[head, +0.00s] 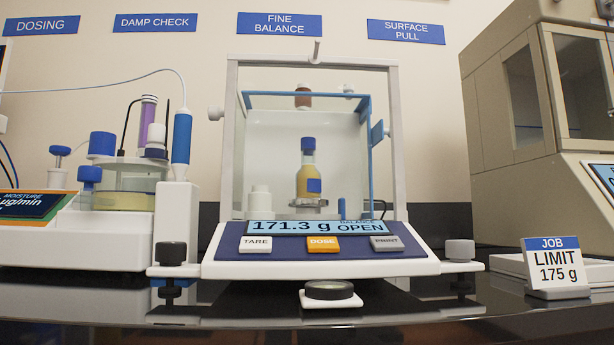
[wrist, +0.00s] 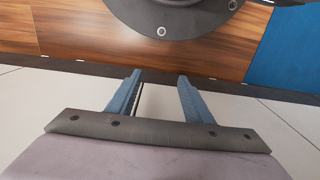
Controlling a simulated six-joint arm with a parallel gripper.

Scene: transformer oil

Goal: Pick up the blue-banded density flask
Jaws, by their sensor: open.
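A flask with a blue cap, yellow liquid and a blue patch on its side, the density flask (head: 309,175), stands upright on the small pan (head: 308,203) inside the glass chamber of the fine balance (head: 320,268). The balance display reads 171.3 g and OPEN. My gripper (wrist: 155,78) shows only in the wrist view, open and empty, over a wooden surface and pale floor tiles. The flask is not in the wrist view, and the gripper is not in the head view.
The balance's frame and glass surround the flask. A moisture unit (head: 75,240) stands left, a beige cabinet (head: 540,120) right. A card reading LIMIT 175 g (head: 553,262) is at the front right. A round lens-like part (head: 329,290) sits in front of the balance.

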